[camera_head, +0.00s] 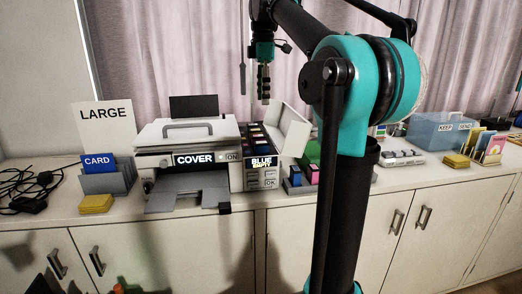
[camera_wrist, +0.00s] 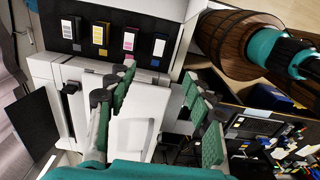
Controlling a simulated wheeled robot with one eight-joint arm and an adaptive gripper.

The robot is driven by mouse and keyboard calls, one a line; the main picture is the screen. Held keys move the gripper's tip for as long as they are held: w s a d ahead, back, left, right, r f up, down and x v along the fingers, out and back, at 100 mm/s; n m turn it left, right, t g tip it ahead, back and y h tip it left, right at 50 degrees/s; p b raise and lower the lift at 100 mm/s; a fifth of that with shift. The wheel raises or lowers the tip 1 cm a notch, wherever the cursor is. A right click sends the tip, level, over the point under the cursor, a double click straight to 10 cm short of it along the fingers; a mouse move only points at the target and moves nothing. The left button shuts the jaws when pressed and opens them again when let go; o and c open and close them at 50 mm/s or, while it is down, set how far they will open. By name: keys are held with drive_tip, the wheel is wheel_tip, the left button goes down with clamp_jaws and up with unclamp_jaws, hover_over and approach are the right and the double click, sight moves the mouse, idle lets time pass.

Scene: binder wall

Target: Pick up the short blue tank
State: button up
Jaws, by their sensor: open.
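In the head view a small blue tank (camera_head: 295,176) stands in a grey tray just right of the printer's panel. My gripper (camera_head: 264,98) hangs above the printer, pointing down, well above and left of the tanks. In the wrist view my gripper (camera_wrist: 160,82) has its two green-padded fingers spread with nothing between them. A dark blue object (camera_wrist: 268,97) lies at the right there; I cannot tell if it is the tank.
The printer (camera_head: 190,140) has its right lid (camera_head: 290,130) raised over a dark row of ink slots (camera_head: 258,138). Its panel (camera_head: 262,162) reads "BLUE EMPTY". A card holder (camera_head: 105,182) and cables (camera_head: 35,190) stand left; a blue box (camera_head: 440,130) stands right.

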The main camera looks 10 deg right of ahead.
hover_over(261, 142)
drive_tip(key=f, duration=0.9)
drive_tip(key=shift+d+f, duration=0.35)
drive_tip(key=shift+a+f, duration=0.15)
drive_tip(key=shift+f, duration=1.2)
drive_tip(key=shift+a+f, duration=0.1)
drive_tip(key=shift+f, duration=1.25)
clamp_jaws()
